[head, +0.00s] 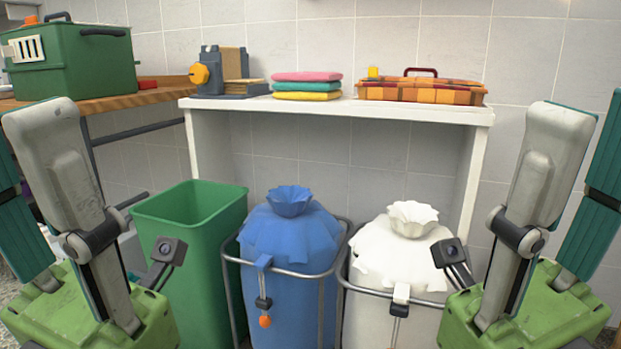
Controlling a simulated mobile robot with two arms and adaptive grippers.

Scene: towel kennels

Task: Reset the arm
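My two arms stand folded at the left and right sides of the head view, roughly mirroring each other. Their pale grey links rise over green housings at the lower corners. A small dark camera on a stalk stands beside each arm. I see no fingertips of either gripper, so I cannot see what they hold, if anything.
A white shelf (345,108) along the wall bears folded towels (307,86), an orange plaid case (420,93) and a grey dispenser (233,73). Below stand a green bin (193,235), a blue bag (290,240) and a white bag (400,250). A green carrier (72,62) sits on a wooden counter (140,96).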

